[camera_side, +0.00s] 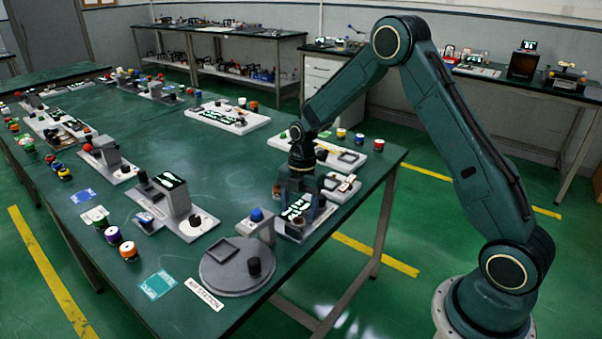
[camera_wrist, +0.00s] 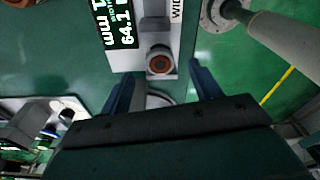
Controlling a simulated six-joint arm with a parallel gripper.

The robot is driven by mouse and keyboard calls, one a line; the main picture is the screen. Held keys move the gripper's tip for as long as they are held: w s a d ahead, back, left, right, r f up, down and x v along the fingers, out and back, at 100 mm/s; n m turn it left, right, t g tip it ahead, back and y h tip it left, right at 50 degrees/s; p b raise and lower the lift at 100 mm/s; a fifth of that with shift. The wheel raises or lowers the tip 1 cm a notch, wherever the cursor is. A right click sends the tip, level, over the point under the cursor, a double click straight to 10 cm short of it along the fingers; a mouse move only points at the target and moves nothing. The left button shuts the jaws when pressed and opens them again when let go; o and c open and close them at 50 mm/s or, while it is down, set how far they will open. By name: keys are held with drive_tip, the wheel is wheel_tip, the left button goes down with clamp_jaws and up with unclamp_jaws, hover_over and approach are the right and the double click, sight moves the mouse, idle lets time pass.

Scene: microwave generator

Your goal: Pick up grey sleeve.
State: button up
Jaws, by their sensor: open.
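In the wrist view a short grey ring-shaped piece (camera_wrist: 160,50) with a reddish-brown centre, which looks like the grey sleeve, sits on a pale plate beside a black display reading 64.1 mm. My gripper (camera_wrist: 158,84) is open, with one dark finger on either side of the view and the ring piece between and beyond the tips. I cannot tell the height gap. In the side view my gripper (camera_side: 296,190) hangs over the right edge of the green table and hides most of the sleeve's spot.
A blue-buttoned grey box (camera_side: 260,226) is close to the left of my gripper. A grey unit with a display (camera_side: 180,196) stands further left. Open table (camera_side: 215,140) lies behind.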

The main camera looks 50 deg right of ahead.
sight(298, 221)
drive_tip(key=shift+a+f, duration=0.15)
drive_tip(key=shift+f, duration=1.05)
drive_tip(key=shift+a+f, duration=0.15)
drive_tip(key=shift+f, duration=1.05)
drive_tip(key=c, duration=1.1)
drive_tip(key=shift+r, duration=0.15)
wheel_tip(298, 221, up, 20)
